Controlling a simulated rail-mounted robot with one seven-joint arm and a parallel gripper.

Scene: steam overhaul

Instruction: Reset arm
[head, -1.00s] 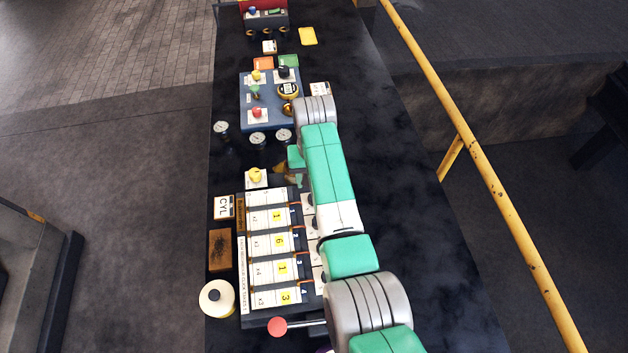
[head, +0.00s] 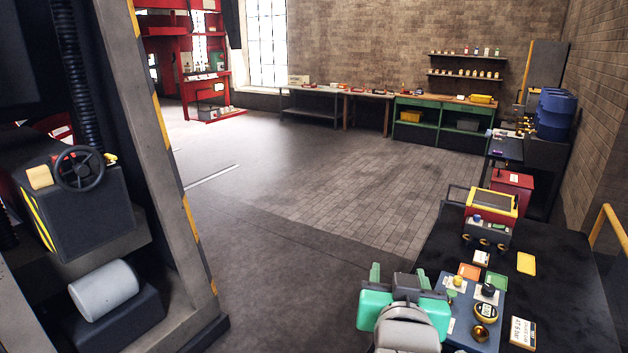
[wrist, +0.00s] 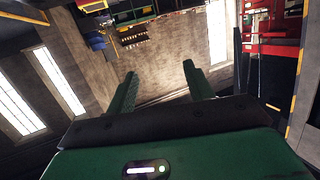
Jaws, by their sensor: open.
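My gripper (head: 400,274) shows in the head view at the lower middle, raised beside the left edge of the dark bench. Its two green fingers point away from me and stand apart with nothing between them. In the wrist view the fingers of my gripper (wrist: 160,92) are also spread and empty, with the room's wall and floor beyond them. The wrist view is tilted, so the windows and shelves appear slanted. My arm's lower part is out of view at the bottom of the head view.
The dark bench (head: 575,300) at the right holds a blue control panel (head: 490,328), a red and yellow box (head: 490,203) and a yellow card (head: 526,263). A machine with a handwheel (head: 80,168) stands at the left. The floor between is clear. A yellow rail (head: 608,228) edges the right.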

